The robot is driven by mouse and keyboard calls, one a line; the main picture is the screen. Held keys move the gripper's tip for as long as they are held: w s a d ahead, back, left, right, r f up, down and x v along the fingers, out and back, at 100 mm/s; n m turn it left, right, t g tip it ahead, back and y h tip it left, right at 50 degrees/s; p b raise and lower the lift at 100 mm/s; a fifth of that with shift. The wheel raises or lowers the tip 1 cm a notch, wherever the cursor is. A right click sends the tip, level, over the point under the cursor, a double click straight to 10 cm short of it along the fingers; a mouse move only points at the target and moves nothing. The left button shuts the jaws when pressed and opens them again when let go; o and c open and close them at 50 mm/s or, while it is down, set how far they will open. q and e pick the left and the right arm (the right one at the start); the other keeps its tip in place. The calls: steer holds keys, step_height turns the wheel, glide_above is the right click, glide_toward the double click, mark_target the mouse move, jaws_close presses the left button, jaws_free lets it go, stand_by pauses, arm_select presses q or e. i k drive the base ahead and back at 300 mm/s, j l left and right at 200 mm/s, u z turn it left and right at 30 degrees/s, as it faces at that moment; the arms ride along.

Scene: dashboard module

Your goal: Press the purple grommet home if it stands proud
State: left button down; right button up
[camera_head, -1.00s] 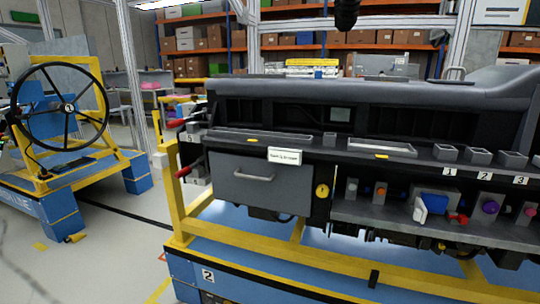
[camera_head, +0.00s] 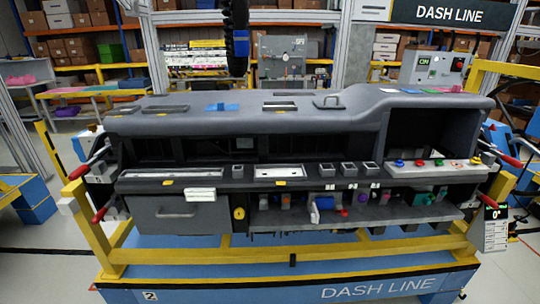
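The purple grommet (camera_head: 363,199) is a small round purple piece on the front of a grey block, on the lower shelf of the dashboard module (camera_head: 258,119). It is right of the middle, below the row of small numbered square bins. It is too small here to tell whether it stands proud or sits flush. Neither of my grippers shows in the view.
Beside the grommet are a blue block (camera_head: 325,203), a red piece (camera_head: 343,212) and a pink piece (camera_head: 384,198). A grey drawer (camera_head: 177,215) is at left. Red-handled clamps (camera_head: 76,171) flank the module. A yellow rail (camera_head: 200,257) runs along the front. A dark thing (camera_head: 236,40) hangs above.

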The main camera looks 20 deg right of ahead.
mark_target(362, 197)
steer(key=z, duration=1.5)
